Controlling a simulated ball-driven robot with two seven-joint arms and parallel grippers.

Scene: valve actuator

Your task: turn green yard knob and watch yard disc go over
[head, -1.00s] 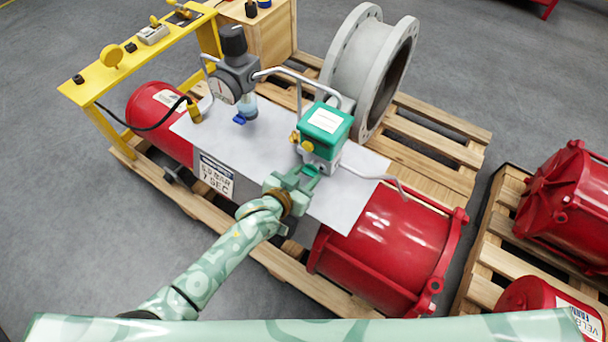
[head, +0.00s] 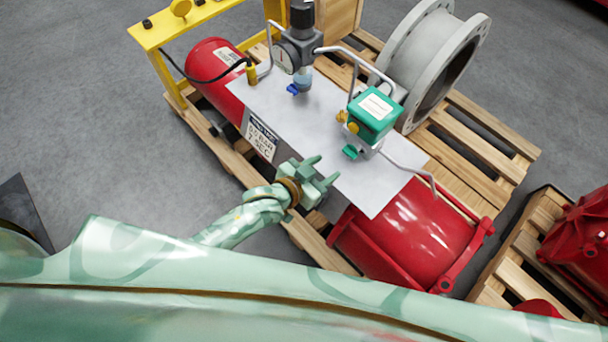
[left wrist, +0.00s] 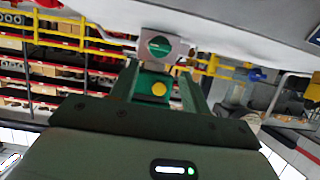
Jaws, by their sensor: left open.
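The green knob (head: 351,152) sits on the grey block below a green box (head: 375,115) with a white label. My left gripper (head: 322,172) is open and empty, below and left of the knob, with a clear gap between them. In the left wrist view its two fingers (left wrist: 160,70) stand apart. Beyond them a grey block carries a round green face (left wrist: 160,47) with a pale slanting line, apparently the knob. I cannot identify the yard disc for certain; a yellow disc (head: 180,8) stands on the yellow frame. My right gripper is not in view.
A grey plate (head: 330,125) bears a regulator with a gauge (head: 286,57) and bent pipes. Red cylinders (head: 405,235) lie at both ends on a wooden pallet (head: 480,135). A grey flanged pipe (head: 430,60) stands behind. Bare floor (head: 90,130) lies at the left.

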